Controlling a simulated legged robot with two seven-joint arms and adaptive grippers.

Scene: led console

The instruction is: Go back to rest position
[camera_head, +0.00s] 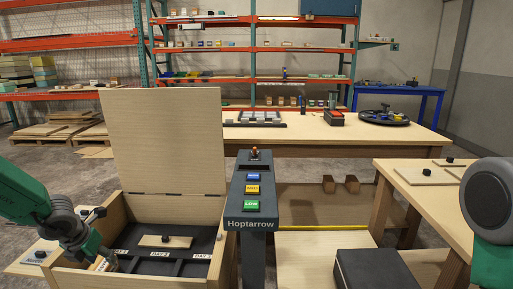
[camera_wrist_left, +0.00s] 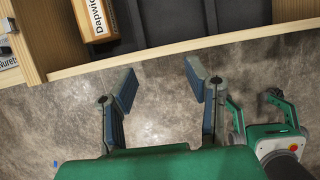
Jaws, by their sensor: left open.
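My left gripper (camera_wrist_left: 160,85) is open and empty in the left wrist view, with bare concrete floor between its fingers. In the head view my left arm comes in from the left, and the hand is at the near left side of a wooden crate (camera_head: 203,272). A box labelled "Dapwic..." (camera_wrist_left: 97,18) lies inside the crate, beyond the fingers and apart from them. The crate's wooden lid (camera_head: 163,140) stands open. Part of my right arm shows at the right edge of the head view; its gripper is out of view.
A console post labelled Hoptarrow (camera_head: 253,224) with blue, orange and green buttons stands right of the crate. A small wooden panel with a black knob (camera_head: 165,241) lies in the crate. A wooden table (camera_head: 430,190) and a black case (camera_head: 375,270) are at right.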

